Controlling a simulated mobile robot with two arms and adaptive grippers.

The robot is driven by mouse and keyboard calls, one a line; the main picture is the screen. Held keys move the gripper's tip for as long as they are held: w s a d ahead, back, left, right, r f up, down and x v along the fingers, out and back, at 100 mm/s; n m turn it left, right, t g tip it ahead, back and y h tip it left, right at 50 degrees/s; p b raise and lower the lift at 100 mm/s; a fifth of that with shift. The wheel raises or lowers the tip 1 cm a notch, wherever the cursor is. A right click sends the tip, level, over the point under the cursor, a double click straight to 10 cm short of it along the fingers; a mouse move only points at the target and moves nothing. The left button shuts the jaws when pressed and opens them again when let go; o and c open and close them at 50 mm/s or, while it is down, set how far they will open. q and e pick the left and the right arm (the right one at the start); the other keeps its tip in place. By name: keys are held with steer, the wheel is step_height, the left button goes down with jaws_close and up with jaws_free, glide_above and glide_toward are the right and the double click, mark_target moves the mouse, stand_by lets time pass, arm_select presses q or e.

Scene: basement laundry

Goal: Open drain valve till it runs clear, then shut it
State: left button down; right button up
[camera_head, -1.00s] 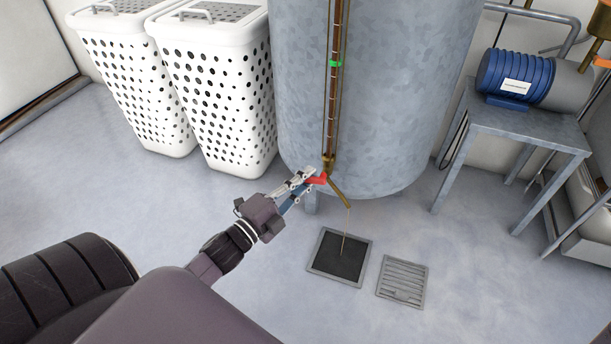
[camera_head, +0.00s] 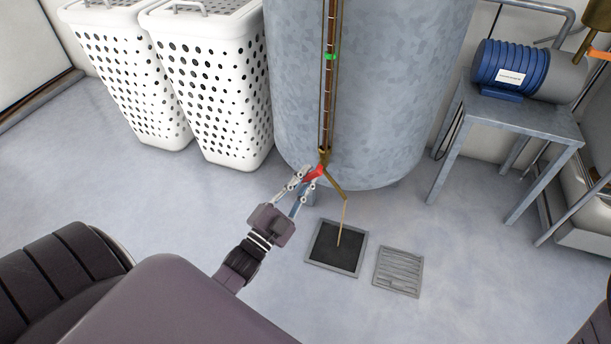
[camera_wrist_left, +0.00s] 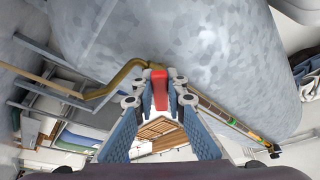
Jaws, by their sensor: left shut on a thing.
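The drain valve has a red handle (camera_head: 314,174) at the foot of the grey tank (camera_head: 375,120). My left gripper (camera_head: 307,181) is shut on the red handle; the left wrist view also shows the handle (camera_wrist_left: 160,89) between my fingers. A bent brass spout (camera_head: 337,184) leads down right from the valve. A thin brownish stream (camera_head: 342,222) runs from it into the dark square drain opening (camera_head: 338,247) in the floor. A sight tube (camera_head: 328,90) with brown content and a green marker (camera_head: 330,57) stands up the tank front. My right gripper is not in view.
A slatted drain grate (camera_head: 398,271) lies on the floor right of the opening. Two white perforated hampers (camera_head: 215,90) stand left of the tank. A blue motor pump (camera_head: 500,66) sits on a metal table (camera_head: 525,128) at right. The floor at left is clear.

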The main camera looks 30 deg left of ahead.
arm_select(q)
steer(key=shift+f, duration=0.1)
steer(key=c, duration=1.9)
jaws_free()
steer(key=shift+c, duration=0.2)
steer(key=v, duration=1.2)
